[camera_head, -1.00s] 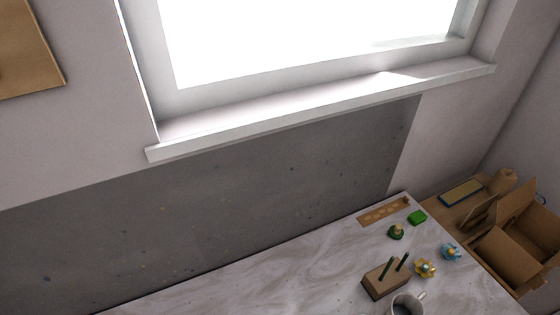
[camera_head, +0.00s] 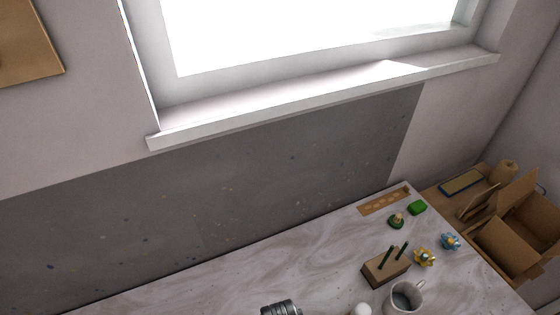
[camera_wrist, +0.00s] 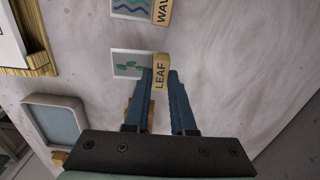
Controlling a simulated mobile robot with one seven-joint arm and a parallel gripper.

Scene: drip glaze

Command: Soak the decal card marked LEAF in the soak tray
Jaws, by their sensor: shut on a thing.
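The decal card marked LEAF (camera_wrist: 130,65) shows in the wrist view, white with a green leaf print and a wooden tab lettered LEAF. My gripper (camera_wrist: 161,75) is shut on its tab, with the blue fingers on either side of it. The card's print sticks out to the left of the fingers. I cannot tell whether the card is touching the table. The soak tray (camera_wrist: 27,112), pale-rimmed with a blue-grey inside, lies to the lower left of the card, apart from it. In the head view neither card nor tray shows.
A second card marked WAV (camera_wrist: 135,8), partly cut off, lies above the LEAF card. A wood-edged board (camera_wrist: 40,60) is at left. In the head view a mug (camera_head: 406,297), a wooden block with green sticks (camera_head: 385,268) and small coloured items stand at the table's right.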

